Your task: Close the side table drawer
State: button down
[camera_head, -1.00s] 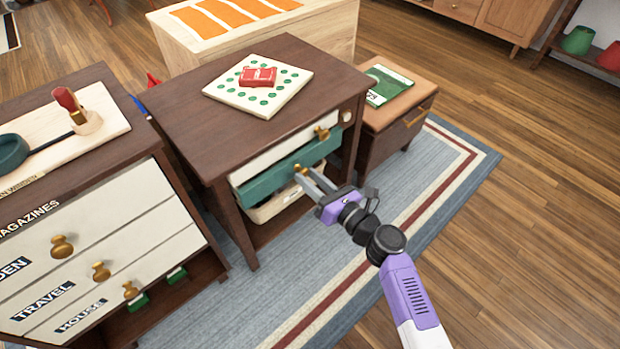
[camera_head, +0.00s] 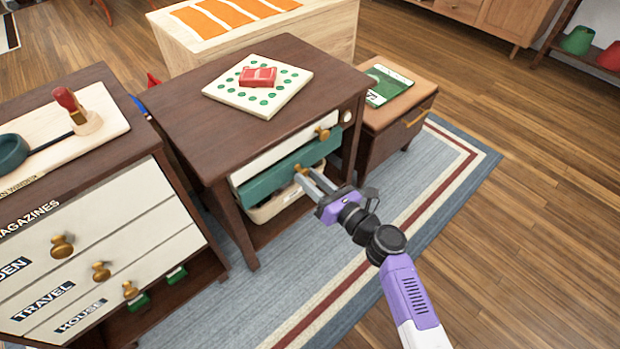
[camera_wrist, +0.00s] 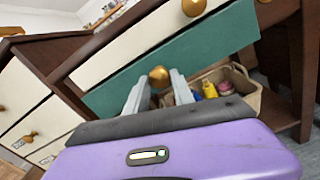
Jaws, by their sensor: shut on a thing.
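The side table (camera_head: 265,95) is dark brown, with a white drawer (camera_head: 285,155) above a green drawer (camera_head: 272,181). The green drawer sticks out a little from the table's front. My gripper (camera_head: 305,174) is at the green drawer's front, shut on its brass knob (camera_wrist: 159,76). In the wrist view the knob sits between the two grey fingertips, with the green drawer front (camera_wrist: 205,57) behind it. The white drawer's own knob (camera_head: 322,133) is free, above the gripper.
A basket (camera_head: 272,209) with small items stands under the green drawer. A cabinet with labelled drawers (camera_head: 95,255) stands at the left. A brown ottoman-like box (camera_head: 400,120) stands close at the right. The rug (camera_head: 340,270) in front is clear.

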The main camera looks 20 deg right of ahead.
jog(key=shift+w, duration=0.1)
jog(key=shift+x, duration=2.2)
jog(key=c, duration=1.1)
grip_release()
jog(key=p+v, duration=0.1)
jog(key=v, duration=0.6)
jog(key=shift+s+p, duration=0.3)
jog(key=shift+s, duration=0.05)
